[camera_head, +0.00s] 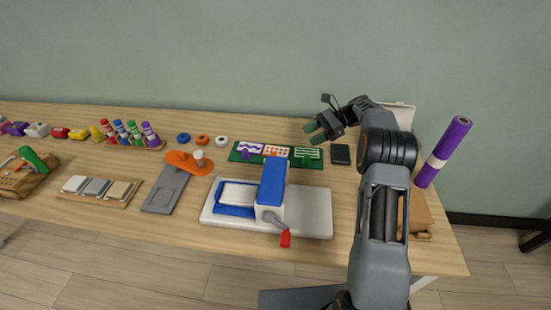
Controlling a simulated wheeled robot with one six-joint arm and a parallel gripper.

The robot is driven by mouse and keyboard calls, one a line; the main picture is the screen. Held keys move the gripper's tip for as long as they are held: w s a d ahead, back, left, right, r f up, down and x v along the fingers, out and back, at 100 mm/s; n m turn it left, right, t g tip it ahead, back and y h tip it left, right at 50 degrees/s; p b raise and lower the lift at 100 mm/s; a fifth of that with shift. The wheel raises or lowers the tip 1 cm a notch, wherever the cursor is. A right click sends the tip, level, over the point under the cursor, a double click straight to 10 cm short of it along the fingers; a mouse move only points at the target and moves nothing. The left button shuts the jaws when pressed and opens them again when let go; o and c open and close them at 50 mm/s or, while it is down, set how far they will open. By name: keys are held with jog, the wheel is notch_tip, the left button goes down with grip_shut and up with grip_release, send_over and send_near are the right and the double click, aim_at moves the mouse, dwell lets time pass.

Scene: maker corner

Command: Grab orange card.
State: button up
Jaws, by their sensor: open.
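The orange card (277,151) is white with an orange pattern. It sits in the middle of a green tray (237,156) towards the back of the table. A purple-patterned card (250,149) is on its left and a green-patterned card (307,153) on its right. My gripper (317,131) has green fingertips and is open and empty. In the picture it is up and to the right of the orange card, over the tray's right end. Its exact height above the table is hard to tell.
A blue and white press (272,187) with a red-tipped crank stands in front of the tray. A black block (340,154) lies to the tray's right. Blue, orange and white rings (221,141) lie to its left. A purple roll (447,150) stands at the table's right end.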

aim_at(278, 153)
jog(key=shift+w+d+f, duration=0.1)
jog(key=shift+w+f, duration=0.1)
jog(key=shift+f, duration=0.35)
jog(key=b+x, duration=0.1)
jog(key=x, duration=1.2)
jog(key=shift+a+f, duration=0.1)
jog(key=shift+a, duration=0.15)
jog(key=shift+m, duration=0.3)
grip_shut()
